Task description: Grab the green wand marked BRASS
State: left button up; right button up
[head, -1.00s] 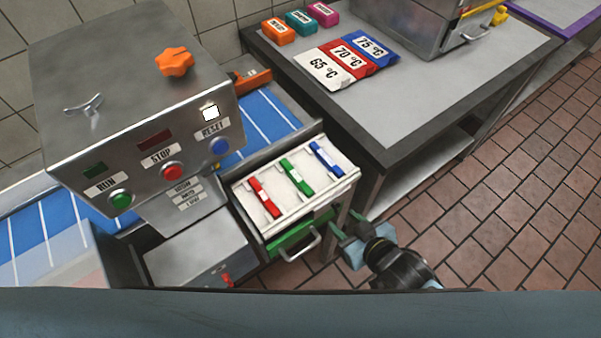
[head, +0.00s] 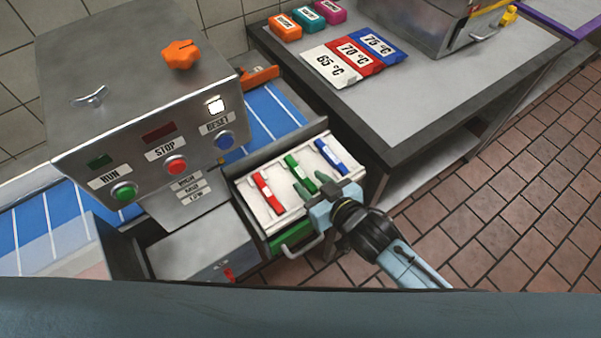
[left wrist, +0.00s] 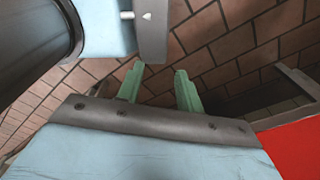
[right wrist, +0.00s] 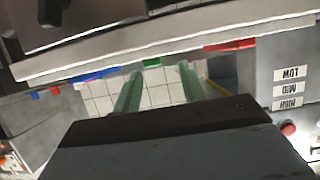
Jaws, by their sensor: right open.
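The green wand (head: 291,161) lies in the middle of the white rack in the open drawer, between a red wand (head: 268,193) and a blue wand (head: 329,153). Its marking is too small to read. My right gripper (head: 314,184) is open and empty over the front of the rack, close to the green wand and hiding its near part. In the right wrist view a green piece (right wrist: 151,62) shows between and beyond the fingertips (right wrist: 157,70). My left gripper (left wrist: 157,75) is open and empty over the tiled floor, outside the head view.
The drawer has a green front with a metal handle (head: 303,246). A steel machine (head: 130,75) with RUN, STOP and RESET buttons stands to the left, by a blue conveyor (head: 262,115). A grey table (head: 400,105) with temperature cards stands behind right. The tiled floor at right is clear.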

aim_at(301, 173)
jog(key=x, duration=0.4)
jog(key=shift+w+d, duration=0.1)
jog(key=shift+w, duration=0.05)
jog(key=shift+c, duration=0.4)
grip_shut()
